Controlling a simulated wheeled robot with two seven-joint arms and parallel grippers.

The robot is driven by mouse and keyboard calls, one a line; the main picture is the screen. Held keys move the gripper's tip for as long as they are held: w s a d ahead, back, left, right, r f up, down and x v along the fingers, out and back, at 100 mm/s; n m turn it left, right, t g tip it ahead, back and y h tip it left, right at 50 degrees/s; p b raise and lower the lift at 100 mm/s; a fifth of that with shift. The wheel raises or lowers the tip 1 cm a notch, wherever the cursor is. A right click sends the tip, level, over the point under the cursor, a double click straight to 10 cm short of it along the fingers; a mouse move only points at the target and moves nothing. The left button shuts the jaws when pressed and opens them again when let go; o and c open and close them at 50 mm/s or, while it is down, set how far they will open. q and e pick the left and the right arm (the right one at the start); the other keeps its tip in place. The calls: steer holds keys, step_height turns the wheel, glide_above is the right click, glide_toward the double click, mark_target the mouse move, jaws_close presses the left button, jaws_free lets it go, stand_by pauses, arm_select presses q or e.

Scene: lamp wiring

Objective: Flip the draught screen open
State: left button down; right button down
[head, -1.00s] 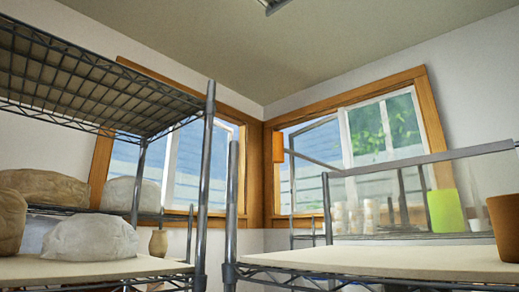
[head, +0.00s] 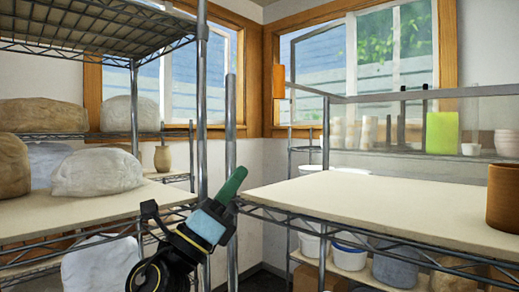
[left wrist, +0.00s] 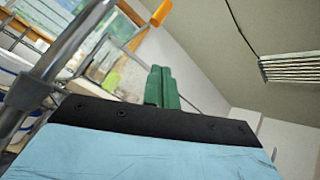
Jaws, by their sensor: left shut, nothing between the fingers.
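A clear panel with a grey top rail (head: 430,94), which looks like the draught screen, stands upright along the back of the right shelf. An orange tab (head: 279,81) is at the left end of the rail, in front of the window corner. My left gripper (head: 234,184) has green fingers, shut and empty. It is beside the right shelf's front left corner, below and left of the orange tab, and apart from it. The shut fingers also show in the left wrist view (left wrist: 161,88), with orange pieces (left wrist: 160,12) beyond them. My right gripper is not in view.
The right shelf board (head: 370,205) is mostly bare, with a terracotta pot (head: 503,197) at its right edge. A metal post (head: 231,150) stands close to my left gripper. The left shelf holds wrapped lumps (head: 98,172). White cups and a green item (head: 441,132) show through the panel.

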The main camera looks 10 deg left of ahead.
arm_select(q)
steer(key=d+r+m+g+h, duration=0.15)
steer(key=r+m+g, duration=0.35)
steer(key=m, duration=0.5)
steer(key=d+r+m+g, duration=0.35)
steer(key=m+g, duration=0.25)
steer(key=m, duration=0.4)
steer(key=w+a+r+m+t+y, duration=0.3)
steer(key=w+a+r+t+y, duration=0.1)
steer(key=a+r+y, duration=0.3)
steer(key=shift+a+r+t+y, duration=0.35)
steer(key=shift+a+r+t, duration=0.05)
steer(key=shift+a+r, duration=0.25)
steer(key=p+x, duration=0.5)
steer(key=x, duration=0.5)
